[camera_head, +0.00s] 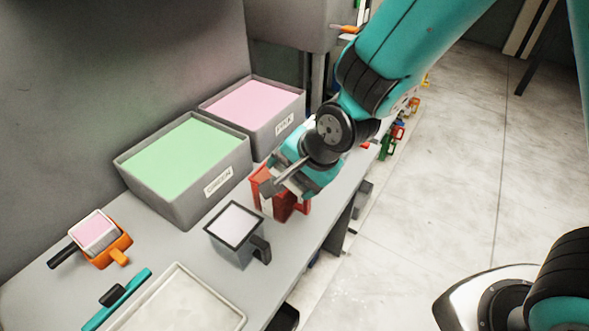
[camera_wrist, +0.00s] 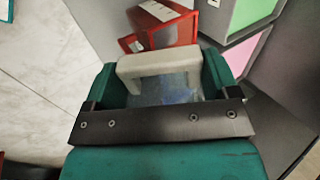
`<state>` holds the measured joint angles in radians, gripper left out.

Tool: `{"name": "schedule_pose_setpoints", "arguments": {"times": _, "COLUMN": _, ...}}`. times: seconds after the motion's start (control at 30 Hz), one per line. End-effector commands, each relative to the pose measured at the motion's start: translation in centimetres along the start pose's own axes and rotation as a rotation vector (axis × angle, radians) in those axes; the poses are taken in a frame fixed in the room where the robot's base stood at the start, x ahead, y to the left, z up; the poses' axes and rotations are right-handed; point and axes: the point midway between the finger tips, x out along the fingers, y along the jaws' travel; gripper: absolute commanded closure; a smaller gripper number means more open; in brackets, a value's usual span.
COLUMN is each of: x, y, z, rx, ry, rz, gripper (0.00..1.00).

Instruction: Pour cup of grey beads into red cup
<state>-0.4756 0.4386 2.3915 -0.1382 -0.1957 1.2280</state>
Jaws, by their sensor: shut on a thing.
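The red cup (camera_head: 291,207) stands on the table, partly hidden by my gripper (camera_head: 287,180), which is just above and against it in the picture. Whether they touch I cannot tell. The red cup also shows beyond the jaws in the wrist view (camera_wrist: 188,30), with its handle to the left. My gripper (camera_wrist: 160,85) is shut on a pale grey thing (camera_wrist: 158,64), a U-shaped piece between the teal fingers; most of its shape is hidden. A dark grey cup (camera_head: 228,252) filled with pale greyish-white stuff stands upright, in front of the red cup, with its handle to the right.
A green-filled bin (camera_head: 166,208) and a pink-filled bin (camera_head: 263,139) stand behind, against the wall. An orange cup (camera_head: 113,249) with pink contents is at left. A pale tray (camera_head: 225,318) and a teal tool (camera_head: 122,296) lie at the front. The table's right edge is close to the red cup.

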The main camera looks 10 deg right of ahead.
Motion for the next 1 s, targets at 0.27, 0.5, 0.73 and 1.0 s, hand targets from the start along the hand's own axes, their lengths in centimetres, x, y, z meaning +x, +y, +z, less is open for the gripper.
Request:
{"name": "schedule_pose_setpoints", "arguments": {"times": 0.27, "x": 0.00, "y": -0.10, "z": 0.04, "rx": -0.002, "ry": -0.001, "rz": 0.031, "gripper": 0.52}}
{"name": "schedule_pose_setpoints", "arguments": {"times": 0.5, "x": 0.12, "y": -0.12, "z": 0.00, "rx": -0.004, "ry": 0.000, "rz": 0.060, "gripper": 0.52}}
{"name": "schedule_pose_setpoints", "arguments": {"times": 0.73, "x": 0.20, "y": -0.14, "z": 0.03, "rx": -0.004, "ry": -0.001, "rz": 0.086, "gripper": 0.52}}
{"name": "schedule_pose_setpoints", "arguments": {"times": 1.0, "x": 0.35, "y": -0.21, "z": 0.04, "rx": -0.006, "ry": 0.000, "rz": 0.117, "gripper": 0.52}}
